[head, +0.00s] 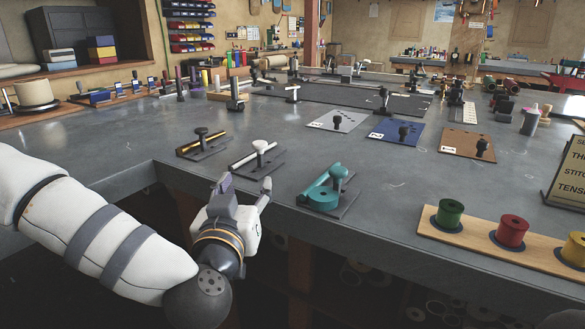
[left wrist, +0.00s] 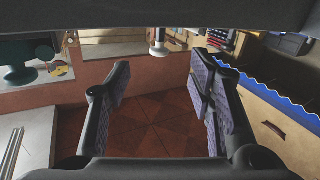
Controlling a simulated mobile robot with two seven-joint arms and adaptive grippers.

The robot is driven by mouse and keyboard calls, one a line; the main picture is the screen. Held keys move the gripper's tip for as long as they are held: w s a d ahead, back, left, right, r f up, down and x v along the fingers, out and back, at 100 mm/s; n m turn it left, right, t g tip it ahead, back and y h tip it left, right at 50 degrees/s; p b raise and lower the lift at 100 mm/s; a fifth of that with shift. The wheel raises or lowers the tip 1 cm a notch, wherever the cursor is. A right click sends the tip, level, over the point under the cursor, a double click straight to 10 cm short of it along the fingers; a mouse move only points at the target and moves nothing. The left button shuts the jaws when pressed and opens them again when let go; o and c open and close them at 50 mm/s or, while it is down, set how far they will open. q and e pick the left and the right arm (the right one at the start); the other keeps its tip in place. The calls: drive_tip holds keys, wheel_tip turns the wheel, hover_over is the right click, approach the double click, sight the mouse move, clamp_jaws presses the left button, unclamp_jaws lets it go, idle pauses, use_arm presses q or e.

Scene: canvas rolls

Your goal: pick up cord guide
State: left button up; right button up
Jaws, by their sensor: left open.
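Three small fixtures on dark plates stand along the bench's near edge, and I cannot tell for certain which is the cord guide. One is a teal fixture (head: 326,193) with a round base and a knob. One has a white knob (head: 261,146), and one has a black knob (head: 201,134). My left gripper (head: 246,188) is open and empty, in front of the bench edge, below the white-knobbed fixture and left of the teal one. In the left wrist view, a white knob (left wrist: 158,45) shows beyond the open fingers, and a teal piece (left wrist: 22,62) is at upper left.
A wooden strip (head: 470,246) with green, red and yellow spools lies at the right. Grey, blue and brown plates (head: 465,142) with black knobs lie farther back. A sign (head: 570,178) stands at the right edge. The bench top (head: 390,190) is clear between the teal fixture and the plates.

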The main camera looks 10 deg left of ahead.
use_arm(q)
approach(260, 153)
drive_tip(key=w, duration=0.1)
drive_tip(key=w+f, duration=0.1)
drive_tip(key=shift+w+a, duration=0.25)
drive_tip(key=shift+w, duration=0.1)
drive_tip(key=w, duration=0.4)
drive_tip(key=w+b, duration=0.1)
drive_tip(key=w, duration=0.1)
drive_tip(key=shift+w+a+r, duration=0.25)
drive_tip(key=shift+a+r, duration=0.05)
drive_tip(key=shift+a, duration=0.05)
drive_tip(key=shift+r, duration=0.1)
clamp_jaws()
